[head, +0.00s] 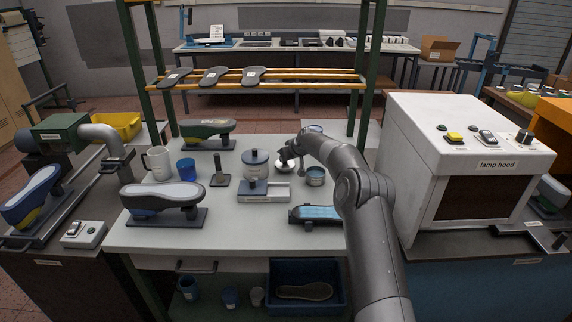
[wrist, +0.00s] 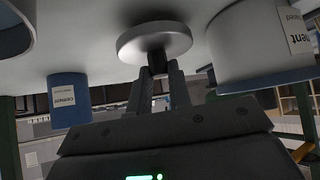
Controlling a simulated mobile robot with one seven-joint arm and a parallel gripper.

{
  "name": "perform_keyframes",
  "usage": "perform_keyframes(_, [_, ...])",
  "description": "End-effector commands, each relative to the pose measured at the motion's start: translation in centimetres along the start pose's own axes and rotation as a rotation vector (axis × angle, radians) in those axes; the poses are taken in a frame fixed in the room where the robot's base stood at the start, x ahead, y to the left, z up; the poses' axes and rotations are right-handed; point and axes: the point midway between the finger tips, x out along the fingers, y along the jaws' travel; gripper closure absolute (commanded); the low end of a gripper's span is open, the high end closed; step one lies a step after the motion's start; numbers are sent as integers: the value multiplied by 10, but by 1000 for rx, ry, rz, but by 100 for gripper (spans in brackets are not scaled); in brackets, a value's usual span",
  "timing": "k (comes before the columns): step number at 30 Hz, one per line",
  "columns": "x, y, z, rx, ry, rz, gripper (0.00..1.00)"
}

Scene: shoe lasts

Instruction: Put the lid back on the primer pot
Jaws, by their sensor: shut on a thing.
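My gripper (head: 285,157) is shut on the knob of a round pale metal lid (head: 284,168) and holds it over the table, between two pots. In the wrist view the fingers (wrist: 158,70) grip the knob, and the lid (wrist: 155,40) shows as a whole disc, apart from the pots. Right of the gripper in the head view stands a small blue pot with a pale label (head: 316,177); it looks lidless. Left of the gripper stands a larger grey-blue pot (head: 256,165) with a knobbed lid on it. I cannot read which one is the primer pot.
A scale-like metal block (head: 263,192) is in front. A blue shoe-shaped piece (head: 314,213) lies near the front edge. A blue cup (head: 186,169), a mug (head: 157,163) and shoe lasts (head: 160,196) are at left. The lamp hood (head: 470,165) stands right.

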Motion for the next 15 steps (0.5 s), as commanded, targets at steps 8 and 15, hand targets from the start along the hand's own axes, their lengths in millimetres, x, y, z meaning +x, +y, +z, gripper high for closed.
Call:
perform_keyframes(8, [-39,0,-40,-1,1,1,100])
perform_keyframes(15, [-68,13,-44,16,1,12,100])
